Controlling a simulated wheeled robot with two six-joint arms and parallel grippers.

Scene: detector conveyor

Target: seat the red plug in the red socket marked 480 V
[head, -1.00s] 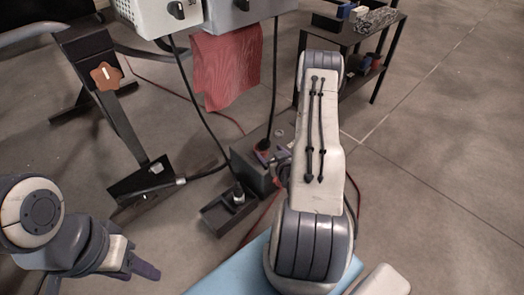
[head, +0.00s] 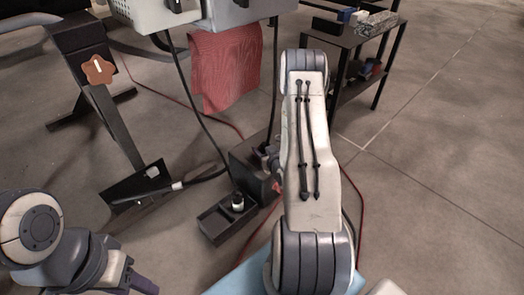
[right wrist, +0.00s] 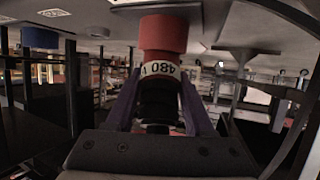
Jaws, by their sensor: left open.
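The red plug (right wrist: 162,34) fills the middle of the right wrist view, with a red end, a white band reading 480 V upside down and a black body. My right gripper (right wrist: 160,98) has its two purple fingers against both sides of the black body, shut on it. A grey plate shows right above the red end; I cannot tell whether they touch. In the head view my right arm largely hides its gripper and the plug. I cannot make out the red socket. My left gripper (head: 142,284) is open and empty at lower left.
A black shelf table (head: 345,40) stands at the back right.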

